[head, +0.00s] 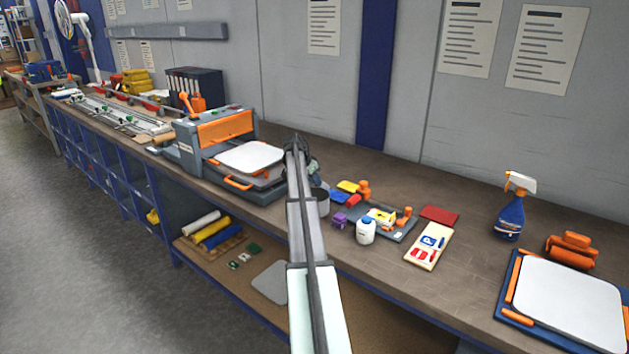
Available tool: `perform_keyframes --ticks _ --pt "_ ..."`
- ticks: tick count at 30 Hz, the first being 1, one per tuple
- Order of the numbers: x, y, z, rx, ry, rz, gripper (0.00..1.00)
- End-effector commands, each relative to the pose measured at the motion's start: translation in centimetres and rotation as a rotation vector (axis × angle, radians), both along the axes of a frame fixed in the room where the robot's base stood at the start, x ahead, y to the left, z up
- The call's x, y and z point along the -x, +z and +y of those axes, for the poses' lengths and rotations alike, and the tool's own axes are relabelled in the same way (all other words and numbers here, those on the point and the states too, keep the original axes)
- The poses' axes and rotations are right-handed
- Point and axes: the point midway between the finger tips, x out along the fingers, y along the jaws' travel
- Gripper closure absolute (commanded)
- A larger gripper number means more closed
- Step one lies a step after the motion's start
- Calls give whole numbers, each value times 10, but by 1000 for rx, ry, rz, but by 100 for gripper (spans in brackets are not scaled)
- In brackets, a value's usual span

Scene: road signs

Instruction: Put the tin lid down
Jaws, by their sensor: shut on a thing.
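My arm reaches up the middle of the head view, and my gripper (313,170) is at its far end, over the bench. The gripper is small, dark and partly behind the arm. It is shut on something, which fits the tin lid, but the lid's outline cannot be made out. A grey open tin (321,202) stands on the bench just below the gripper, its left side covered by my arm.
A grey press with an orange front (222,131) and a white plate (250,157) is left of my arm. A blue spray bottle (511,212) stands further right.

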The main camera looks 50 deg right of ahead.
Motion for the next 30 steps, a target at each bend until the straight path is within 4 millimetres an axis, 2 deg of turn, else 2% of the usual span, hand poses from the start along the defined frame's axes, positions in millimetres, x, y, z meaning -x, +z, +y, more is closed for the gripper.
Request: perform_keyframes --ticks 3,4,12,23,30 --pt "0 -3 0 0 0 0 100" --pt "0 -3 0 0 0 0 78" --pt "0 -3 0 0 0 0 53" --pt "0 4 2 0 0 0 53" --pt "-5 37 21 1 2 -1 53"
